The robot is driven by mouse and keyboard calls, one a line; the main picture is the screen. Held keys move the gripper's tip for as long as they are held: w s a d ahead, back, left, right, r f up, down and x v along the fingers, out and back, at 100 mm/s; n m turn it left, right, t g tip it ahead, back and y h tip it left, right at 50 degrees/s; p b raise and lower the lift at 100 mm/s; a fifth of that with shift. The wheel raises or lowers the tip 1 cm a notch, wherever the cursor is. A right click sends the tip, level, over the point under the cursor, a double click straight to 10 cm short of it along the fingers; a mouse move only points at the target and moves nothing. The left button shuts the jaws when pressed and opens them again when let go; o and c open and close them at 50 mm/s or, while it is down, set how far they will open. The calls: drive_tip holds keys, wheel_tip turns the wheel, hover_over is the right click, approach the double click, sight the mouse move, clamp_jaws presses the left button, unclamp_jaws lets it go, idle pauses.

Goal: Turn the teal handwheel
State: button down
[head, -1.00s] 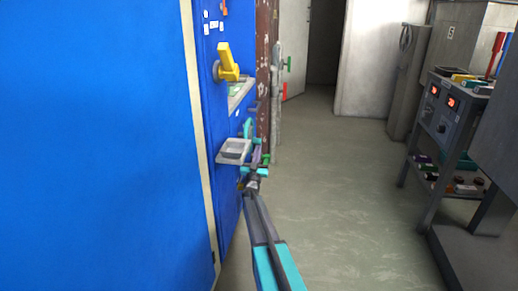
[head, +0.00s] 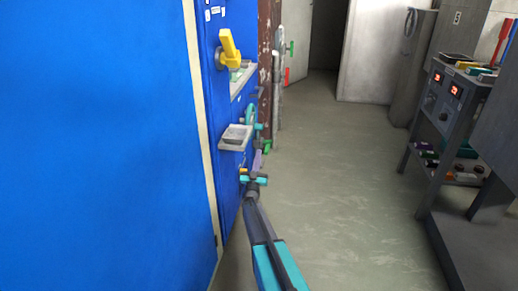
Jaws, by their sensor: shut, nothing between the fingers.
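The teal handwheel (head: 249,114) is on the blue panel, seen nearly edge-on and partly hidden behind a small grey shelf. My gripper (head: 254,178) is shut and empty. It appears below the handwheel in the picture, close to the panel's right side, with a clear gap in the picture between them. Whether it touches anything on the panel is too small to tell.
A yellow lever (head: 229,48) sticks out above the grey shelf (head: 235,137). A small purple part (head: 257,160) shows just above my gripper. A grey instrument cart (head: 440,130) stands at the right. The floor (head: 330,180) between is clear.

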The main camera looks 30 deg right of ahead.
drive_tip(key=shift+s+a+f, duration=0.15)
drive_tip(key=shift+f, duration=0.25)
drive_tip(key=shift+s+a+f, duration=0.15)
drive_tip(key=shift+f, duration=0.25)
drive_tip(key=shift+s, duration=0.1)
drive_tip(key=s+d+r+m+g+h+p, duration=0.1)
drive_tip(key=s+d+m+g+h+p, duration=0.15)
drive_tip(key=s+d, duration=0.75)
drive_tip(key=s+d+r+m+g+h+p, duration=0.1)
drive_tip(key=s+d+g+h, duration=0.2)
drive_tip(key=s, duration=1.4)
drive_tip(key=s+d+r+m+g+h+p, duration=0.15)
drive_tip(key=s+d+g, duration=0.45)
drive_tip(key=s, duration=0.7)
drive_tip(key=s+d+r+m+g+p, duration=0.1)
drive_tip(key=s+g, duration=0.1)
drive_tip(key=s, duration=0.7)
drive_tip(key=s+d+r+m+g+p, duration=0.1)
drive_tip(key=s+m+g, duration=0.1)
drive_tip(key=s, duration=0.7)
drive_tip(key=shift+s+r+g, duration=0.15)
drive_tip(key=shift+g, duration=0.2)
